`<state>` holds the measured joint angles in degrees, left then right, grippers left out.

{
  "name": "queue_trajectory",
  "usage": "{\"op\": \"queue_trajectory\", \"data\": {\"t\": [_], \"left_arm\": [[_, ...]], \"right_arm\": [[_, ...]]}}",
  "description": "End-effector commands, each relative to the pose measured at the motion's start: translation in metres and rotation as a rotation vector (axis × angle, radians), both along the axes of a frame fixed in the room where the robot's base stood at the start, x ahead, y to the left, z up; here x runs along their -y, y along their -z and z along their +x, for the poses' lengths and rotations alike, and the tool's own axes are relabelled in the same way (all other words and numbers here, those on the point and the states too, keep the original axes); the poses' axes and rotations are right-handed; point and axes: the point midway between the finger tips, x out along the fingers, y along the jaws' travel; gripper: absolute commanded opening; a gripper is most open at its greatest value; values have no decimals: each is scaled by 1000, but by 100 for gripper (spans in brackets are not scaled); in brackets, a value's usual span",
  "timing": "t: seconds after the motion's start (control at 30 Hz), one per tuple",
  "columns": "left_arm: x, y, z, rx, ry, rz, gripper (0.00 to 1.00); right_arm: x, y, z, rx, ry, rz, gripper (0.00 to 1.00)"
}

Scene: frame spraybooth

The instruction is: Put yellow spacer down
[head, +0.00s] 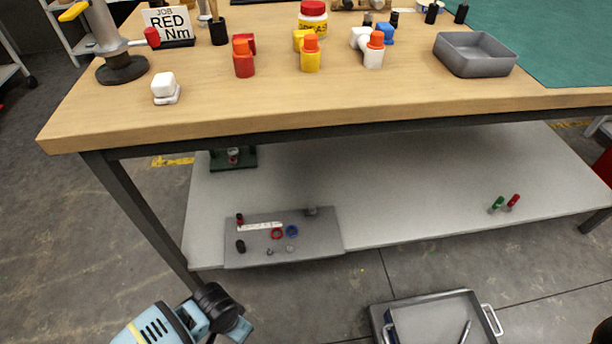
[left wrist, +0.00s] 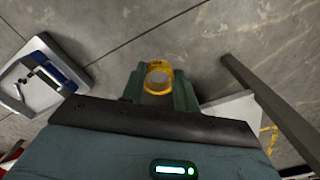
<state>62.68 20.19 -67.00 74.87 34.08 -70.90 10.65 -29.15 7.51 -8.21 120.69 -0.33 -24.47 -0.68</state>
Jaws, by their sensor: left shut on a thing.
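The yellow spacer (left wrist: 158,91) is a ring held between the two green fingers of my left gripper (left wrist: 158,88) in the left wrist view. The gripper is shut on it, with grey concrete floor behind it and through its hole. In the head view my left arm comes in at the bottom left, in front of the workbench; I cannot make out the spacer there. My right gripper is not in view.
The workbench (head: 290,105) has bottles and a grey bin (head: 475,67) on top. Its lower shelf (head: 420,180) is largely clear in the middle. A grey tray (head: 400,310) with handles is at the bottom right. A bench leg (head: 140,215) stands near my left arm.

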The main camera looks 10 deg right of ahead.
Motion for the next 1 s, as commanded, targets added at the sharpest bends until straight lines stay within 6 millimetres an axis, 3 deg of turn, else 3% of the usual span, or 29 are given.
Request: {"op": "queue_trajectory", "data": {"t": [0.17,0.27,0.5,0.7,0.8,1.0], "left_arm": [[-7,-45,27,6,-123,-1,9],[-13,-82,44,9,-213,-2,9],[-34,-206,70,12,-451,-3,9],[-58,-307,59,9,-604,-1,9],[-70,-343,48,8,-657,1,9],[-84,-380,32,1,-712,1,9]], "right_arm": [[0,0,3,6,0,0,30],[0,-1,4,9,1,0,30],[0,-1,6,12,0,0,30],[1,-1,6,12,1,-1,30],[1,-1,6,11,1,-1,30],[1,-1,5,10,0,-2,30]]}}
